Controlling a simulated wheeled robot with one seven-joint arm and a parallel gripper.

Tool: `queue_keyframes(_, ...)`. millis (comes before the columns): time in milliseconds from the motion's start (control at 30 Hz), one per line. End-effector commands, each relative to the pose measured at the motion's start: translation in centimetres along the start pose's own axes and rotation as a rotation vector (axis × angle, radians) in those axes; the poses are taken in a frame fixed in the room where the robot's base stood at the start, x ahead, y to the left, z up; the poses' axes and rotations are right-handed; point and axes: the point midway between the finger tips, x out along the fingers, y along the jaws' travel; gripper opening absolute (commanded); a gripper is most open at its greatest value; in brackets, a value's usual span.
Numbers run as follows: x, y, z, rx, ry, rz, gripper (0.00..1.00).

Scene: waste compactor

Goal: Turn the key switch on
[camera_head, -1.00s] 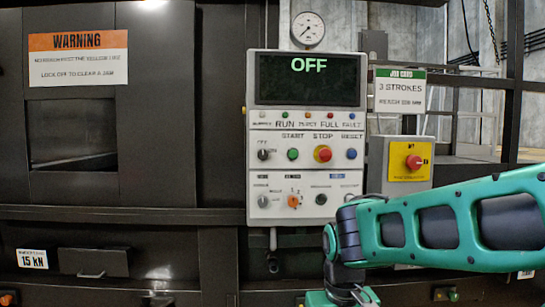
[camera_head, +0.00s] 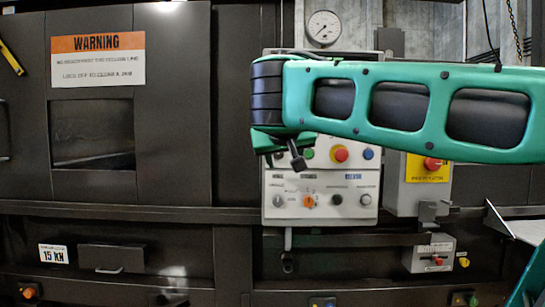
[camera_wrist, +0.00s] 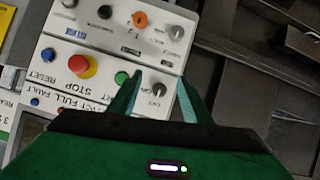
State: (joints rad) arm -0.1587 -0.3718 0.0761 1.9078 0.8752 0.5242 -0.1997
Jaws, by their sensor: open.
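The key switch (camera_wrist: 159,89) is a small dark knob on the white control panel (camera_wrist: 112,45), beside the green start button (camera_wrist: 122,78). In the wrist view my gripper (camera_wrist: 159,79) is open, with one finger on each side of the key switch in the picture. I cannot tell whether the fingers touch it or how far off they are. In the head view my green arm covers the panel's display and the key switch; the panel's lower part (camera_head: 320,221) shows below it.
A red stop button (camera_head: 340,154) and blue reset button (camera_head: 368,154) are right of the arm's end. An orange selector (camera_head: 309,202) and a grey knob (camera_head: 278,201) sit below. A yellow box with a red knob (camera_head: 432,163) stands to the right. A pressure gauge (camera_head: 323,28) is above.

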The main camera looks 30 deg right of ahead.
Motion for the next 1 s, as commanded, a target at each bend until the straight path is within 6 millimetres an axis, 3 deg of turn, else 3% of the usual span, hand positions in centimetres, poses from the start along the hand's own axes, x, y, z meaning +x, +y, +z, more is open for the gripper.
queue_keyframes(33,-1.1,-0.6,-1.8,0.008,0.043,-0.003,0.45)
queue_keyframes(100,-2.0,-0.8,-3.4,0.018,0.082,0.002,0.45)
queue_keyframes(267,-1.9,-1.0,-4.5,0.023,0.107,0.007,0.45)
queue_keyframes(700,5.3,-0.7,-5.1,0.023,0.103,0.010,0.45)
queue_keyframes(1000,8.0,-0.7,-5.4,0.024,0.105,0.009,0.45)
